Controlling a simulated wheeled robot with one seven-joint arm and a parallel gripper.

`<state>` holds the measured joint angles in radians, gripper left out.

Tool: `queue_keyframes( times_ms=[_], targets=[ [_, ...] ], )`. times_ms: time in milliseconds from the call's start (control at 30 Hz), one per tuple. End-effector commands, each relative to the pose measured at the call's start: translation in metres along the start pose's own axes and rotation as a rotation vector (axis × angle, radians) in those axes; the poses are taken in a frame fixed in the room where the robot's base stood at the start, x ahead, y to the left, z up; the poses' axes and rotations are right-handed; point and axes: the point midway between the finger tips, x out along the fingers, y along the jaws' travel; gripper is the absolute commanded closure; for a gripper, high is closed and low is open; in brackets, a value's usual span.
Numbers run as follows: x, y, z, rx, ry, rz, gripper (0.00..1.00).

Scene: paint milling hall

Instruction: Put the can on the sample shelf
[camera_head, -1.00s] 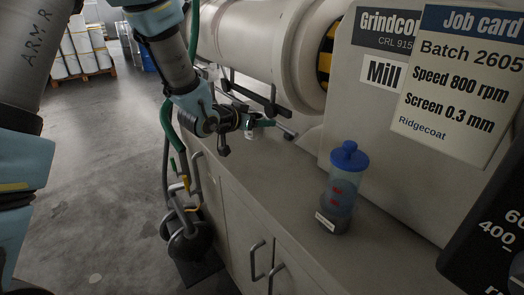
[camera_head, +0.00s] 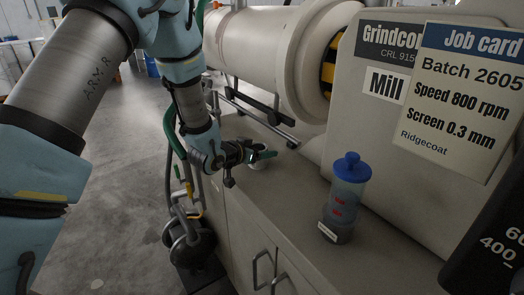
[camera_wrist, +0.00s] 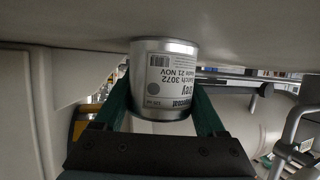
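The can (camera_wrist: 165,80) is a small metal tin with a white printed label, upside down in the wrist view. It sits between the green fingers of my gripper (camera_wrist: 163,95), which appear to press on its sides. In the head view, my gripper (camera_head: 264,156) is low over the grey counter, with a small pale part of the can (camera_head: 256,166) showing under the green finger. The can's base is close to the counter surface; I cannot tell whether it touches. I cannot make out a sample shelf in either view.
A clear jar with a blue lid (camera_head: 345,198) stands on the counter (camera_head: 285,190) to the right. The mill (camera_head: 355,110) with its job card (camera_head: 460,90) rises behind. A metal rail (camera_head: 262,120) lies behind my gripper. A hose reel (camera_head: 190,245) is on the floor left.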

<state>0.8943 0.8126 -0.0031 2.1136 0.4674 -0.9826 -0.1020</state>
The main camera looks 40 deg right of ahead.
Motion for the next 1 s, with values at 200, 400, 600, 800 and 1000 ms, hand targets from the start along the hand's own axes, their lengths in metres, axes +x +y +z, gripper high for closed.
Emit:
queue_keyframes(
  times_ms=[200, 400, 600, 800, 1000],
  targets=[
    [0.000, 0.000, 0.000, 0.000, 0.000, 0.000, 0.03],
    [0.000, 0.000, 0.000, 0.000, 0.000, 0.000, 0.00],
    [-0.006, -0.001, -0.002, -0.001, 0.000, -0.001, 0.00],
    [-0.043, -0.001, -0.001, 0.000, 0.001, -0.003, 0.00],
    [-0.085, -0.001, -0.001, 0.000, 0.000, -0.003, 0.00]
  ],
)
